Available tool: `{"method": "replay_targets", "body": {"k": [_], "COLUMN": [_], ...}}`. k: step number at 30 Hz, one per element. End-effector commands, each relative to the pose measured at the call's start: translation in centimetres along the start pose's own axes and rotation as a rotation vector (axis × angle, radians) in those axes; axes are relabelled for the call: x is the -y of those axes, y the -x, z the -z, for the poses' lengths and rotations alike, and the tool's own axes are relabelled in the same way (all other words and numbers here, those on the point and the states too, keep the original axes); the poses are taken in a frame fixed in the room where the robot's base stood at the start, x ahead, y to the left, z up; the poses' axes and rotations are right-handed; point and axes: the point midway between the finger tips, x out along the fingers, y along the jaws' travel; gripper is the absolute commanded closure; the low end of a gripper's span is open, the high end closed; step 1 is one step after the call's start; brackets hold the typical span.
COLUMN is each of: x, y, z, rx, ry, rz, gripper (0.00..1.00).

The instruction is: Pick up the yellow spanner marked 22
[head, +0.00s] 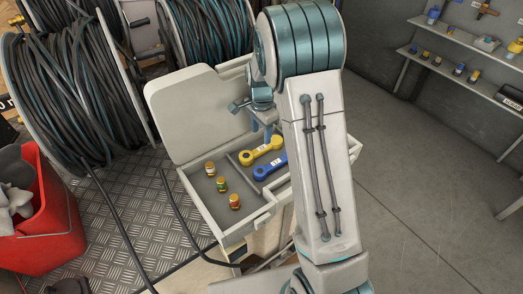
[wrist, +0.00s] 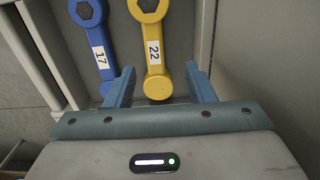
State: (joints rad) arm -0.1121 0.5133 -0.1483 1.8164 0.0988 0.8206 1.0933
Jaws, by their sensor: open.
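The yellow spanner (head: 261,151) lies in the right compartment of an open drawer. In the wrist view the yellow spanner (wrist: 151,45) shows a white label reading 22. A blue spanner (head: 269,167) lies beside it; in the wrist view the blue spanner (wrist: 97,45) is labelled 17. My gripper (wrist: 162,85) is open, with one blue finger on each side of the yellow spanner's near end. The left finger is close to the blue spanner's lower end. I cannot tell how far the fingers are above the drawer floor. In the head view my arm partly hides the gripper (head: 264,128).
The drawer (head: 203,216) has a divider and a raised lid (head: 187,112). Several brass fittings (head: 221,184) stand in its left compartment. Hose reels (head: 75,95) stand behind, a red bin (head: 45,225) at left, wall shelves (head: 455,62) at right. The right floor is clear.

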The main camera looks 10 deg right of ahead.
Motion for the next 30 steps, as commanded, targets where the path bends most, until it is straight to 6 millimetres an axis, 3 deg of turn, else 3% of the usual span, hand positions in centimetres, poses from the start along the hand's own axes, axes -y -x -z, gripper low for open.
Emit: {"method": "replay_targets", "body": {"k": [5, 15, 23, 29, 30], "x": [-0.1, -0.8, -0.7, -0.7, -0.7], "y": [-1.1, -5.6, -5.9, -5.9, -5.9], "z": [-0.1, -0.5, -0.5, -0.5, -0.5], "rx": [0.001, 0.001, 0.000, 0.000, 0.000], "ry": [0.000, -0.001, 0.000, 0.000, 0.000], "rz": [0.000, -0.001, 0.002, 0.002, 0.002], "gripper": [0.51, 0.51, 0.51, 1.00, 1.00]}}
